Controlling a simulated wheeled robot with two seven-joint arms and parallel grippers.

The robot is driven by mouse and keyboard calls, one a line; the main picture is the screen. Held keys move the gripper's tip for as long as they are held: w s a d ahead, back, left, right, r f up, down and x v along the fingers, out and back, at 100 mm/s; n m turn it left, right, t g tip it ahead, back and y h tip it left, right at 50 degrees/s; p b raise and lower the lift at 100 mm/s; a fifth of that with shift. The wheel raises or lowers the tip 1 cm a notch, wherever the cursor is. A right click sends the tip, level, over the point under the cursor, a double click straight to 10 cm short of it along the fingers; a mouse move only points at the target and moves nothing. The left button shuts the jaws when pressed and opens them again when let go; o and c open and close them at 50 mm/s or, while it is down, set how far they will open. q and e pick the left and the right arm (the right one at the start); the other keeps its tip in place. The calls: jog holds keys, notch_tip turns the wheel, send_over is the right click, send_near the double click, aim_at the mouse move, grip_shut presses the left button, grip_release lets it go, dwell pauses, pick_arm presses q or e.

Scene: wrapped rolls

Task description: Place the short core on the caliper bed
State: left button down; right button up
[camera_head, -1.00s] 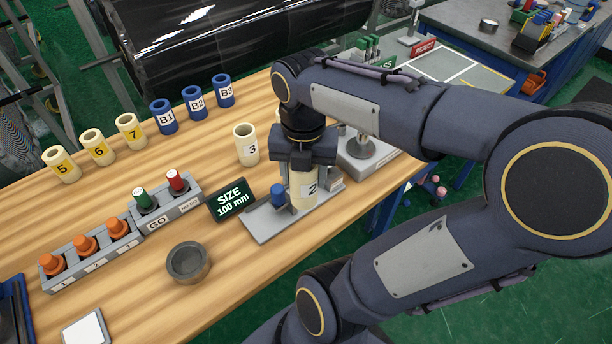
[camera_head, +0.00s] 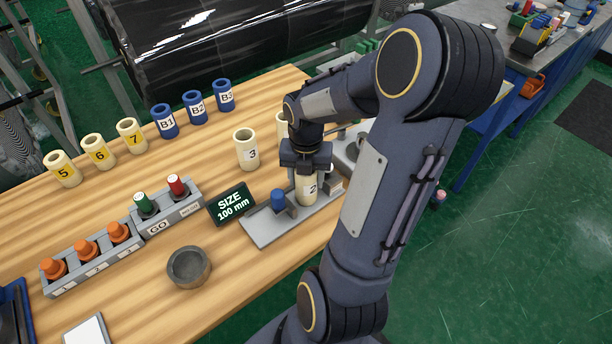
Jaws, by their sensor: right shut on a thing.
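A cream core labelled 2 (camera_head: 307,192) is upright at the grey caliper bed (camera_head: 262,234), beside the blue piece (camera_head: 278,201) on the bed. My right gripper (camera_head: 306,172) points down and is shut on the upper part of core 2. The core's lower end is over the right part of the bed; I cannot tell for sure whether it rests on it. A dark display (camera_head: 231,204) reads SIZE 100 mm. My left gripper is not in view.
Cream core 3 (camera_head: 246,150) stands behind the display, with another cream core (camera_head: 281,126) partly hidden by my gripper. Cores 5, 6, 7 and blue B1 (camera_head: 164,121), B2, B3 line the back. A button box (camera_head: 171,216) and grey cup (camera_head: 189,268) stand left of the bed.

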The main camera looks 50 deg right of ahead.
jog(key=shift+f, duration=0.15)
jog(key=o, duration=1)
